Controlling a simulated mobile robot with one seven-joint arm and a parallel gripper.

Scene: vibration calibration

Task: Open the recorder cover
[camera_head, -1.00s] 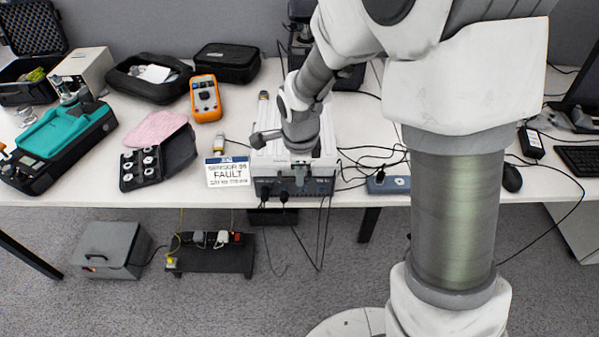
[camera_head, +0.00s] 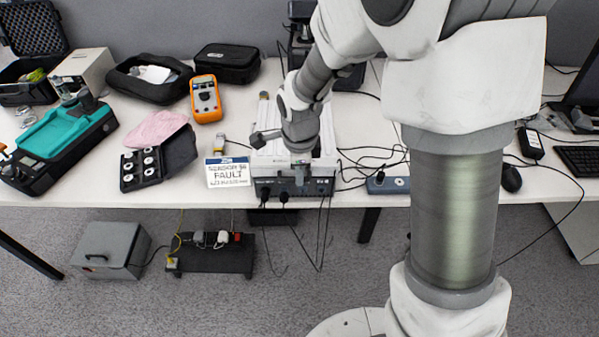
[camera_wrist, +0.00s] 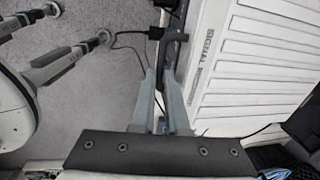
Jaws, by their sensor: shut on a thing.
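The recorder (camera_head: 290,186) is a box with a dark front, near the table's front edge. Its white ribbed cover (camera_head: 265,160) lies flat on top and looks closed. In the wrist view the cover (camera_wrist: 255,65) fills the right side and bears the word SIGNAL. My gripper (camera_head: 299,178) points down at the recorder's front edge. In the wrist view my gripper (camera_wrist: 160,85) has its fingers close together at that edge, shut on a part there.
A fault sign (camera_head: 228,172) stands left of the recorder. Cables (camera_head: 320,230) hang from its front. An orange multimeter (camera_head: 206,99), an open sensor case (camera_head: 145,166) and a teal-topped device (camera_head: 65,128) lie further left. A power strip (camera_head: 388,184) and loose cables lie right.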

